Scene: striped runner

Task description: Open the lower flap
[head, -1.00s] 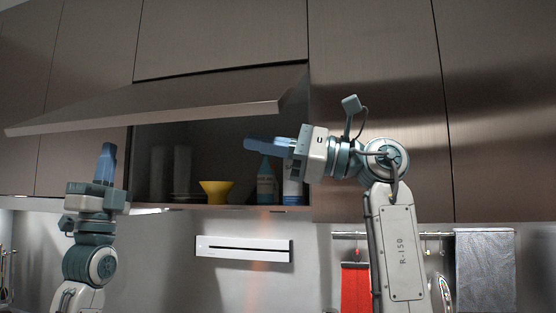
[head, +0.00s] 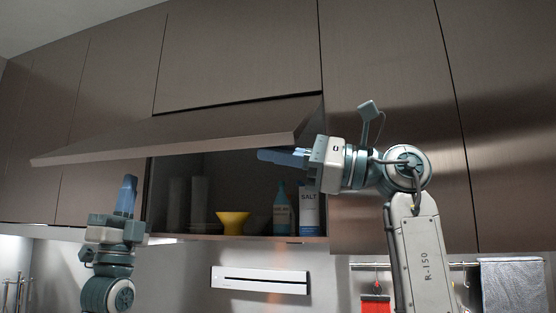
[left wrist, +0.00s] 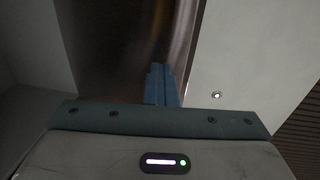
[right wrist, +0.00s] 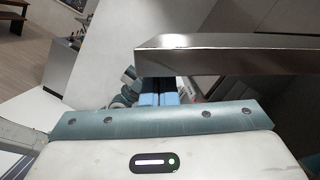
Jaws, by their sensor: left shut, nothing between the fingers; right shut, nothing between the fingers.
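The lower flap (head: 190,138) is raised and sticks out from the cabinet front, sloping down a little to the left. The open compartment (head: 260,170) shows below it. My right gripper (head: 282,157) is shut and empty, pointing left just under the flap's right end; whether it touches cannot be told. In the right wrist view the shut blue fingers (right wrist: 158,95) lie close to the flap's edge (right wrist: 230,60). My left gripper (head: 127,193) is shut and empty, pointing up, below the flap's left part. Its fingers also show in the left wrist view (left wrist: 161,85).
Inside the compartment stand a yellow bowl (head: 233,221), a teal bottle (head: 282,208) and a salt container (head: 308,208). A closed upper door (head: 240,55) is above. A rail holds a red cloth (head: 375,305) and a grey towel (head: 514,285).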

